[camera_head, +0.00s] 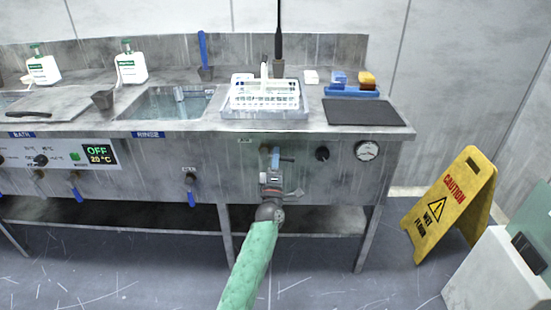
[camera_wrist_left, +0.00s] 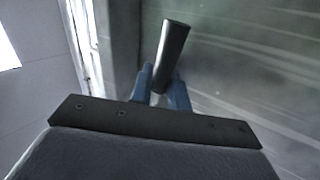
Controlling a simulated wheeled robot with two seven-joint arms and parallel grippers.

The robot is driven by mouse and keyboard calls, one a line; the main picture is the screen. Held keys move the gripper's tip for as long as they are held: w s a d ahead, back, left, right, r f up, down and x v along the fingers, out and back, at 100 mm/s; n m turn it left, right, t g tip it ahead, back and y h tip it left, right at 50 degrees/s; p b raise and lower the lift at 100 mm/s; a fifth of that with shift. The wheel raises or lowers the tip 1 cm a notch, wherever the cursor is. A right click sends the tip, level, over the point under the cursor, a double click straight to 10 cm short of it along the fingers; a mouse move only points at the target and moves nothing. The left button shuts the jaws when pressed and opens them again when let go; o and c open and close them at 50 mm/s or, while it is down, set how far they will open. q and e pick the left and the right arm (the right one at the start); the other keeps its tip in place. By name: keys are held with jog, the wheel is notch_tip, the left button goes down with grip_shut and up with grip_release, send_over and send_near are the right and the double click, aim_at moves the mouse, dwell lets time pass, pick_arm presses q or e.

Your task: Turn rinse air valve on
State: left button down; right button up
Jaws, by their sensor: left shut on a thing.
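My left gripper (camera_head: 275,162) reaches up to the front panel of the bench, right of the rinse basin. In the left wrist view its blue fingertips (camera_wrist_left: 163,88) are shut on a dark cylindrical handle (camera_wrist_left: 173,52). In the head view the gripper hides most of what it holds. A valve with a blue lever (camera_head: 190,197) pointing down sits on the panel below the rinse basin (camera_head: 150,103); its small label is too small to read surely. I cannot tell which valve the held handle belongs to. My right gripper is not in view.
A black knob (camera_head: 322,153) and a round gauge (camera_head: 367,150) sit right of my gripper. Another blue lever (camera_head: 77,194) hangs at the left. A white rack (camera_head: 264,95) stands on the bench. A yellow wet-floor sign (camera_head: 450,205) stands on the floor at right.

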pick_arm(q)
jog(key=c, duration=1.4)
grip_release()
jog(key=v, duration=0.8)
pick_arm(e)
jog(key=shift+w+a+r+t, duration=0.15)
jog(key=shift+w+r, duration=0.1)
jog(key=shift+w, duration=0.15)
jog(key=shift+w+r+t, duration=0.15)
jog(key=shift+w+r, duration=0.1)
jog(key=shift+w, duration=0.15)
